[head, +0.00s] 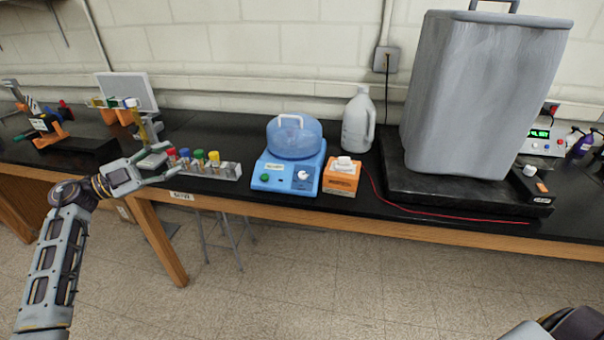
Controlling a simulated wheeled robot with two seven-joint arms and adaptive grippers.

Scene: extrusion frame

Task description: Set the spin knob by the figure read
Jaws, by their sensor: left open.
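My left gripper (167,163) is open at the bench's front edge, left of the centrifuge and close to the rack of coloured caps (222,171). It is apart from the knob. My right gripper is out of view; only part of my right arm shows bottom right.
An orange box with a white top (341,179) stands just right of the centrifuge, with a white jug (358,120) behind. A large grey bin-like cover (480,95) fills the right. A red wire (440,214) runs along the front. Orange-and-black apparatus (45,128) stands left.

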